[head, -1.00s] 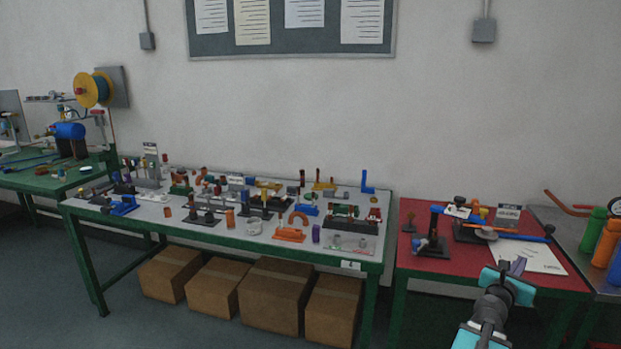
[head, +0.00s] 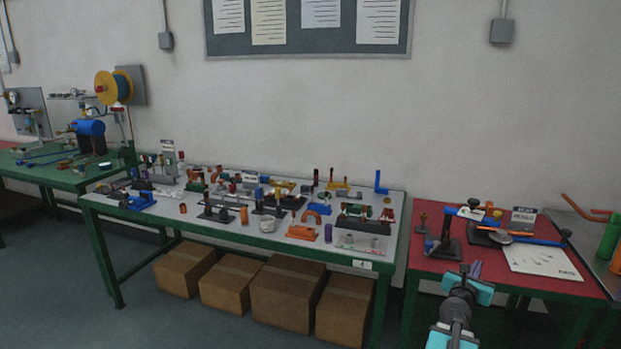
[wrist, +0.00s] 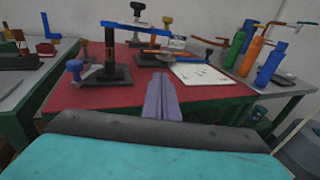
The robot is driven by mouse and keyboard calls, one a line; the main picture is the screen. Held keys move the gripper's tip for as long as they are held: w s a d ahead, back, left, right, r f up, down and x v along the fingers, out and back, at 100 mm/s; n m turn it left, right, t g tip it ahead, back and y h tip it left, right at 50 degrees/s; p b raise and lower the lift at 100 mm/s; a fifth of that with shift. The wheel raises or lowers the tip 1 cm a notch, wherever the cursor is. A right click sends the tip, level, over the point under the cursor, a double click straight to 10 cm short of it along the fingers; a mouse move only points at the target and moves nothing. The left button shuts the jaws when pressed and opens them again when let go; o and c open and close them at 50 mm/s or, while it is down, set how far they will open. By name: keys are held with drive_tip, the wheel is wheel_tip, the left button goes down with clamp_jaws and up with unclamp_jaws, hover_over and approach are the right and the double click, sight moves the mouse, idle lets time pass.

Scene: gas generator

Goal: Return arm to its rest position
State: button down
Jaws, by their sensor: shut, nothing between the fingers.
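My gripper (head: 476,268) is at the lower right of the head view, in front of the red-topped table (head: 425,262). Its narrow purple-grey fingers are together with nothing between them. In the wrist view my gripper (wrist: 162,92) points forward over the near edge of the red table (wrist: 85,98). My cyan-and-grey arm runs down out of the bottom of the head view.
The red table holds dark stands with a blue bar (wrist: 134,27) and a white sheet (head: 541,260). Green and orange cylinders (wrist: 270,65) stand at the right. A long parts table (head: 215,228) is left, with cardboard boxes (head: 285,295) beneath. Floor in front is clear.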

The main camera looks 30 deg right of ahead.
drive_tip(key=w+a+f+n+t+y, duration=0.35)
drive_tip(key=w+a+f, duration=0.45)
drive_tip(key=w+a, duration=0.3)
drive_tip(key=w+a+f+n+t+y, duration=0.25)
drive_tip(key=w+a+f+n, duration=0.25)
drive_tip(key=w+a+f, duration=0.5)
drive_tip(key=w+a+f+n+y, duration=0.3)
drive_tip(key=a+f+n, duration=0.15)
drive_tip(key=a, duration=0.55)
drive_tip(key=w+a+f+n+y, duration=0.25)
drive_tip(key=a+f, duration=0.25)
drive_tip(key=a, duration=0.4)
drive_tip(key=w+a+f+n+y, duration=0.25)
drive_tip(key=a+f+n, duration=0.2)
drive_tip(key=a, duration=0.55)
drive_tip(key=s+a+f+n+g+y+p, duration=0.1)
drive_tip(key=s+a+f+n+g+y, duration=0.25)
drive_tip(key=s+a+f+n, duration=0.6)
drive_tip(key=s+a+f+n+g+y, duration=0.2)
drive_tip(key=s+a+f+n+g, duration=0.45)
drive_tip(key=a, duration=0.65)
drive_tip(key=s+d+f+n+g+h, duration=0.1)
drive_tip(key=s+n+g, duration=0.2)
drive_tip(key=s+n, duration=0.4)
drive_tip(key=s+d+f+n+g+h, duration=0.2)
drive_tip(key=s+n+g, duration=0.2)
drive_tip(key=s, duration=1.1)
drive_tip(key=n, duration=0.3)
drive_tip(key=shift+d, duration=0.2)
